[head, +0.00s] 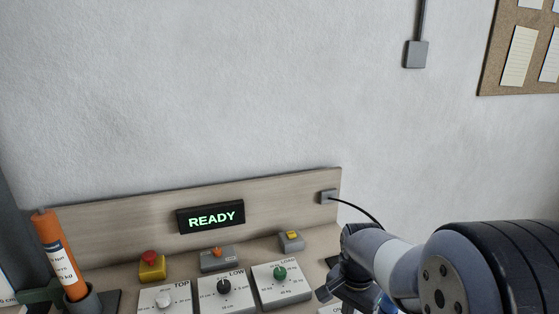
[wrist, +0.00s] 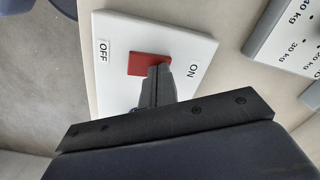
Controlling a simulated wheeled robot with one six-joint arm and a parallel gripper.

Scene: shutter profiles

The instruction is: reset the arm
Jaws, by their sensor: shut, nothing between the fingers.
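My gripper (wrist: 160,70) is shut and empty in the wrist view. Its fingertips are in front of a red switch (wrist: 147,63) on a white plate (wrist: 115,85) marked OFF at one end and ON at the other. The fingertips overlap the ON side of the red switch; I cannot tell whether they touch it. In the head view my arm (head: 395,262) reaches in from the lower right, bent down beside the panel, and the fingertips cannot be made out.
A READY display (head: 211,217) stands on the panel. A red button (head: 151,257), an orange-handled switch (head: 216,252), a yellow switch (head: 292,236) and dial plates line the bench. An orange tube (head: 60,250) stands at left. A black cable (head: 358,208) runs close above my arm.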

